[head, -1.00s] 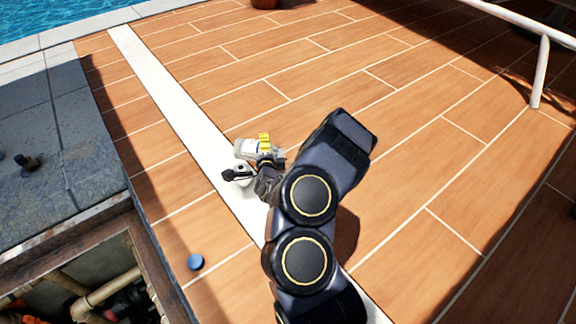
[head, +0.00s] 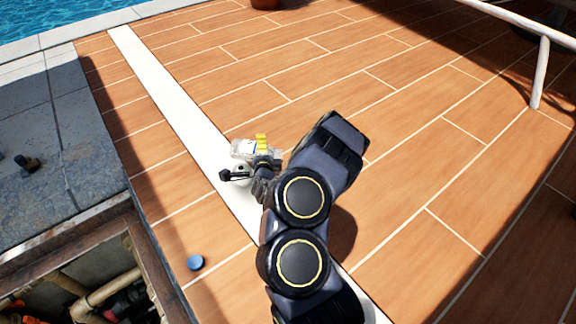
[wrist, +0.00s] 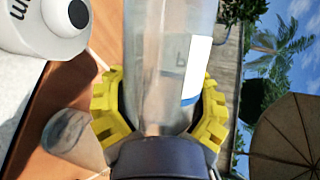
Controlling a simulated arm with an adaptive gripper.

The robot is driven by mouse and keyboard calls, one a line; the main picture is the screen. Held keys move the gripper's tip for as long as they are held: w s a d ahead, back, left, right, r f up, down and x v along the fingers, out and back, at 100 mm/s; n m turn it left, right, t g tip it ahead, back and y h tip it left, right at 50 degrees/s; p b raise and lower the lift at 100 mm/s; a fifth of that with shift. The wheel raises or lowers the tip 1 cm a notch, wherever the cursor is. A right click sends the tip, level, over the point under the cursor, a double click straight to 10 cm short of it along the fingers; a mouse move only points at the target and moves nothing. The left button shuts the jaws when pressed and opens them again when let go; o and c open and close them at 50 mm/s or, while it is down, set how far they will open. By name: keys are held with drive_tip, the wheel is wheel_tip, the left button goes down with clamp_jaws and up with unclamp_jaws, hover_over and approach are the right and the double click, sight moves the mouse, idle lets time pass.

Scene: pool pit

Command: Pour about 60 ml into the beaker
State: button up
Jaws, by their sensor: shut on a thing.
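My gripper (head: 262,143) has yellow fingers and is shut on a clear bottle (head: 240,149) with a white label. The bottle lies roughly on its side in the air; in the wrist view the bottle (wrist: 165,60) fills the middle between the yellow fingers (wrist: 160,112). A small see-through vessel (wrist: 68,132), seemingly the beaker, stands at the lower left of the wrist view, apart from the fingers. Its contents and level cannot be read. The bottle's mouth and any stream are not clear.
A white container (wrist: 45,25) with a black knob stands close to the bottle; in the head view its white body (head: 240,169) is partly hidden. An open pit (head: 90,285) is at lower left. Tiles to the right are clear.

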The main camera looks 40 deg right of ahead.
drive_tip(key=shift+r+m+t, duration=0.25)
drive_tip(key=shift+m+t, duration=0.05)
drive_tip(key=shift+m, duration=0.2)
idle(1.6)
drive_tip(key=shift+w+a+n+g, duration=0.1)
drive_tip(key=shift+n+g, duration=0.3)
drive_tip(key=shift+n, duration=0.2)
drive_tip(key=shift+r+n+g+h, duration=0.25)
drive_tip(key=shift+n+g+h, duration=0.05)
drive_tip(key=shift+n, duration=0.2)
drive_tip(key=shift+w+a+r+n+g, duration=0.15)
drive_tip(key=shift+w+a+n+g, duration=0.1)
drive_tip(key=shift+n+g, duration=0.2)
drive_tip(key=shift+s+d+n, duration=0.1)
drive_tip(key=shift+s+n, duration=0.05)
drive_tip(key=shift+n, duration=0.2)
drive_tip(key=shift+r+g, duration=0.15)
drive_tip(key=shift+g, duration=0.2)
idle(0.4)
